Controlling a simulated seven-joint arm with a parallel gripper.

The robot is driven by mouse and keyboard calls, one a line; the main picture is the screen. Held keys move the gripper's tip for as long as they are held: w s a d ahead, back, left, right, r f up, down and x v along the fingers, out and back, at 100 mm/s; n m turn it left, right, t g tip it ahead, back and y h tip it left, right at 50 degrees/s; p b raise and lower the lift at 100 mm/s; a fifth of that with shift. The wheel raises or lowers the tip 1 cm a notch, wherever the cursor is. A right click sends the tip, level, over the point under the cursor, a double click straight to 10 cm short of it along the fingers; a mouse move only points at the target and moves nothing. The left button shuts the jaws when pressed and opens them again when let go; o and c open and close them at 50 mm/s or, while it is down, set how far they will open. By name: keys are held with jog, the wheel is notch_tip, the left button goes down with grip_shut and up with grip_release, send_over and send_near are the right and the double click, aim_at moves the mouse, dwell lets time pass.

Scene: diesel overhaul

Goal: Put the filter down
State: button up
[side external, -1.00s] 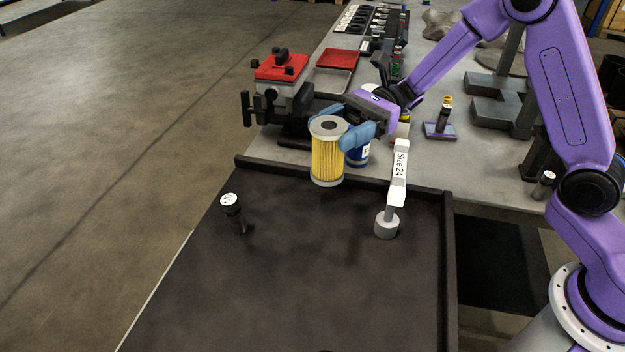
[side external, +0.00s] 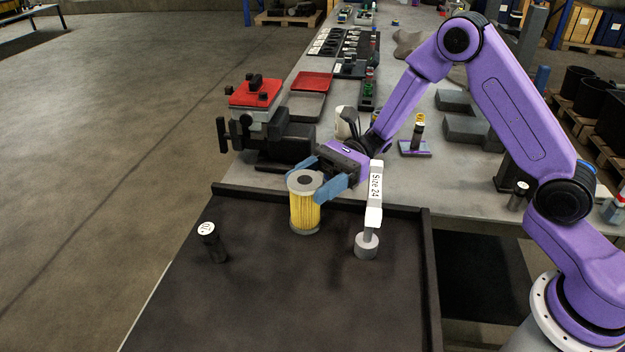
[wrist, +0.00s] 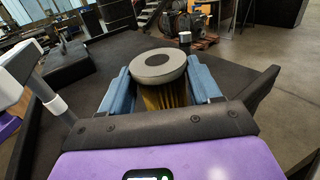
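The filter (side external: 304,208) is a yellow pleated cylinder with grey end caps and a dark round centre on top. It stands upright at the back of the dark tray (side external: 290,305). Its lower end is at or just above the tray floor; I cannot tell which. My gripper (side external: 318,182) has blue fingers on both sides of the filter's upper part, shut on it. In the wrist view, the filter's grey cap (wrist: 158,66) sits between the two fingers (wrist: 160,88), and the filter's lower part is hidden.
A white "Size 24" tool (side external: 373,205) stands upright on a grey round base, close right of the filter. A black cylinder with a white marked top (side external: 212,242) stands at the tray's left. A red-topped vise (side external: 258,115) is behind the tray. The tray's front is clear.

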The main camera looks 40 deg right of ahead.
jog(key=o, duration=0.4)
jog(key=shift+c, duration=0.2)
jog(key=shift+r, duration=0.15)
jog(key=w+d, duration=0.2)
jog(key=d, duration=0.9)
jog(key=shift+w+d, duration=0.15)
jog(key=shift+d, duration=0.25)
